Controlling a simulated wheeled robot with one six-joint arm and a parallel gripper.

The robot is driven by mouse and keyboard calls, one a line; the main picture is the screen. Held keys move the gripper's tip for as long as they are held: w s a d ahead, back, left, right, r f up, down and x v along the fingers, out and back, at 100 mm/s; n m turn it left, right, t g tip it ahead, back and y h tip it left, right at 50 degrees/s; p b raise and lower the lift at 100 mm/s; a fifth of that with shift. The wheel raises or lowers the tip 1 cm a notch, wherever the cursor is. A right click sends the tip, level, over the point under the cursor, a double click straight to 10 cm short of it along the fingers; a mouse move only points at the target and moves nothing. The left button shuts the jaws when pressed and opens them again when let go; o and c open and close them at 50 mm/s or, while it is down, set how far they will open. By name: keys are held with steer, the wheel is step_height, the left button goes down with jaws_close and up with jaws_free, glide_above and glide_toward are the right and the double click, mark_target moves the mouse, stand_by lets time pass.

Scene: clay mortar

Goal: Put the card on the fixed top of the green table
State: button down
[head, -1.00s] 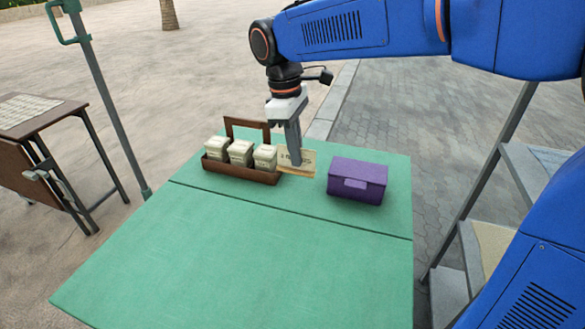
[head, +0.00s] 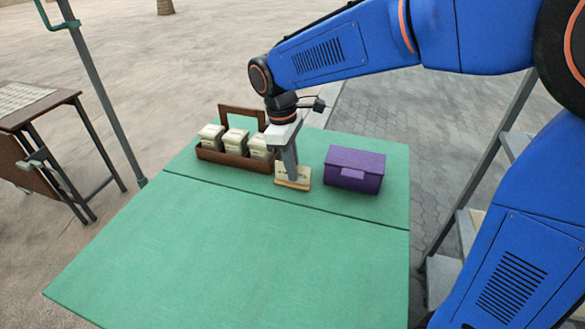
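The card (head: 300,175) is a small beige upright panel with dark marks and a wooden strip along its bottom edge. My gripper (head: 291,176) points down with its fingers at the card, shut on it, and partly hides it. The card is over the rear section of the green table (head: 376,211), the fixed top behind the dark seam, and its bottom edge looks at or very close to the surface. I cannot tell for sure whether it touches.
A brown caddy (head: 238,161) with several pale jars stands left of the card. A purple box (head: 355,170) stands to its right. The green front section (head: 230,250) is bare. A brown side table (head: 30,110) and a grey pole (head: 98,105) are at left.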

steer(key=shift+f, duration=0.1)
steer(key=c, duration=2)
jaws_free()
step_height(320, 180, up, 12)
steer(key=a, duration=0.1)
steer(key=shift+w+a, duration=0.3)
steer(key=shift+a, duration=0.05)
